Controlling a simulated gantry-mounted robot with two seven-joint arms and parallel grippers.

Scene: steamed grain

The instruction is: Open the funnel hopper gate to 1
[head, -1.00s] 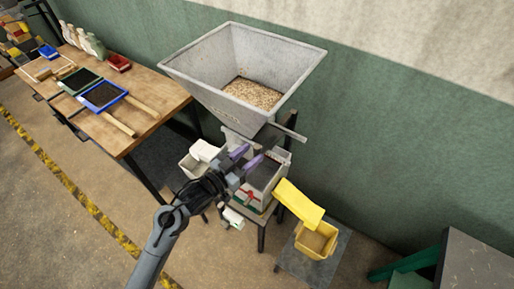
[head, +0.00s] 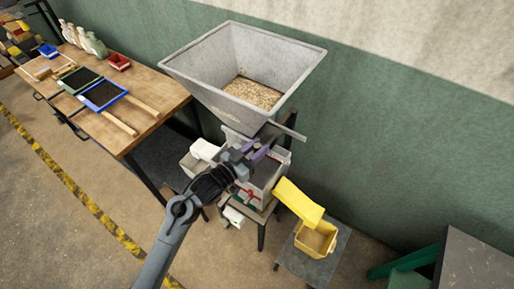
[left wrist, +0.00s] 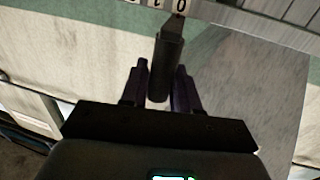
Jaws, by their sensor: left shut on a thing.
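The funnel hopper (head: 200,80) is a large grey square funnel with grain in its bottom, at the top middle of the head view. In the left wrist view, a dark gate handle (left wrist: 167,48) hangs below a pale numbered scale (left wrist: 205,10); its narrow upper end is by the 0. My left gripper (head: 258,149) is under the funnel's outlet. Its purple fingers, also in the left wrist view (left wrist: 161,68), stand on either side of the handle and are shut on it. The handle is hidden in the head view. My right gripper is not in view.
A grey machine (head: 268,172) with a yellow chute (head: 298,202) stands below the funnel. A yellow bin (head: 316,240) sits on a low grey stand (head: 310,268). A wooden table (head: 150,117) with trays is at left. The floor in front is clear.

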